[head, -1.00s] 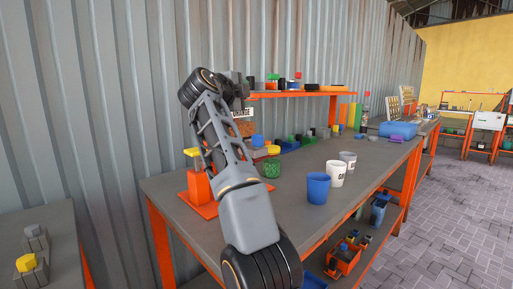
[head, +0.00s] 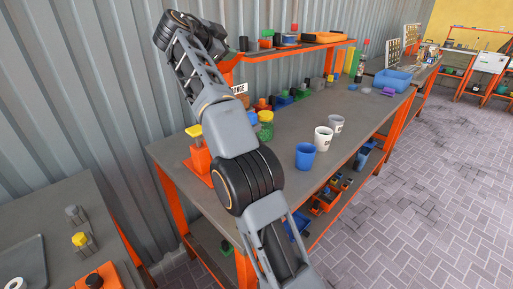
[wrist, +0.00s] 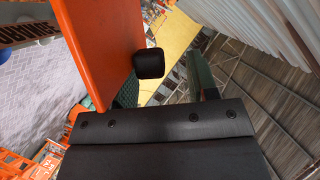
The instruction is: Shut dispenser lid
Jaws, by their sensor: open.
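An orange panel with a black knob (wrist: 148,63) stands close in front of my gripper in the wrist view; it looks like the dispenser's lid (wrist: 95,40). In the head view, an orange piece (head: 228,66) shows beside the arm's end, above a white label (head: 240,88) reading "ANGE". The dispenser's body is mostly hidden behind my arm. My gripper (wrist: 165,82) is open, with dark fingers on either side. The knob appears just beyond the fingers, nearer the left one. I cannot tell whether they touch.
An orange stand with a yellow top (head: 198,155) and a green jar (head: 265,126) are on the bench near my arm. A blue cup (head: 305,156) and white cup (head: 322,139) stand to the right. An orange shelf (head: 300,47) runs along the wall. The bench front is clear.

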